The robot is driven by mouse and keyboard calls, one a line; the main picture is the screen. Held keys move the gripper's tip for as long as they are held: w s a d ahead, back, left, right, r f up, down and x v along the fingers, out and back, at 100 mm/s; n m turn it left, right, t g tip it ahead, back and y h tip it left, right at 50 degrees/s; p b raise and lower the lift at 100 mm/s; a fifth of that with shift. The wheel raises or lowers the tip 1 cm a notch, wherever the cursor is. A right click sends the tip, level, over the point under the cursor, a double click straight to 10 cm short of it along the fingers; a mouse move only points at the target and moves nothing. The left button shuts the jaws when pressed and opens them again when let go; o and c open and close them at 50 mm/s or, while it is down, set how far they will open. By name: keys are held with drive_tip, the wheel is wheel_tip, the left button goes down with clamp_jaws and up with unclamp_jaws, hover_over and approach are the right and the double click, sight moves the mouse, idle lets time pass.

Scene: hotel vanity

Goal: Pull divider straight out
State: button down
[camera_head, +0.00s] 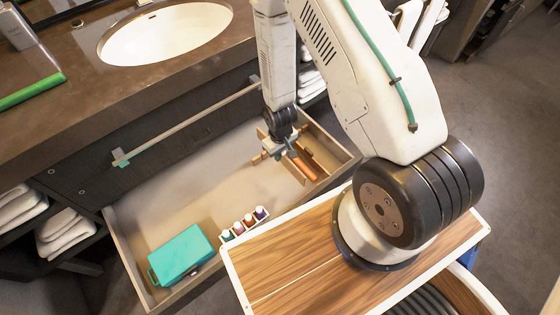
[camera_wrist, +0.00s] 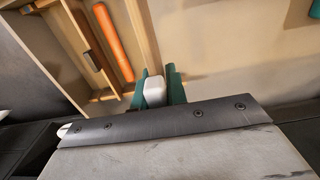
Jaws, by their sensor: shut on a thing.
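In the head view my gripper (camera_head: 283,147) reaches down into the open drawer, at the left edge of a wooden tray section. In the wrist view its green fingers (camera_wrist: 158,88) are shut around a pale block that appears to be the end of the wooden divider (camera_wrist: 143,32). The divider is a thin light wood strip, upright, running away from the fingers. Its lower edge and the grip are partly hidden. An orange stick-like item (camera_wrist: 113,42) lies beside it in the compartment, with a dark brown item (camera_wrist: 88,40) further left.
The drawer (camera_head: 230,180) holds a teal box (camera_head: 180,254) at the front left and several small bottles (camera_head: 244,222) in a white rack. Its middle floor is bare. A sink (camera_head: 165,35) and counter (camera_head: 60,100) stand above the drawer's back. Folded towels (camera_head: 65,230) sit on side shelves.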

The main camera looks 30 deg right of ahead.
drive_tip(key=shift+r, duration=5)
drive_tip(key=shift+r, duration=0.2)
wheel_tip(320, 180, up, 11)
drive_tip(key=shift+r, duration=0.15)
